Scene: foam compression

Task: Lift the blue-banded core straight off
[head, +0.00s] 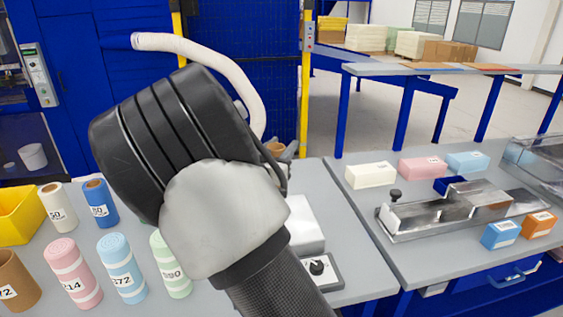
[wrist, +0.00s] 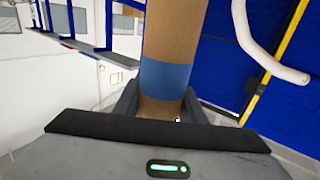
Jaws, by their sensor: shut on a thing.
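The blue-banded core (wrist: 168,40) is a brown cardboard tube with a wide blue band, seen in the wrist view. It stands up through the middle of that view, and its top runs out of frame. My gripper (wrist: 160,103) is shut on it just below the blue band, with a dark finger on each side. The core's lower end is hidden behind the gripper body. In the head view my arm hides the gripper; a small brown piece shows beside the arm, and I cannot tell whether it is the core.
Foam rolls in pink (head: 72,272), light blue (head: 122,268) and green (head: 168,265) stand on the left table by a yellow bin (head: 20,215). The right table holds a metal fixture (head: 450,212) and foam blocks (head: 370,175). A white hose (head: 205,52) hangs behind my arm.

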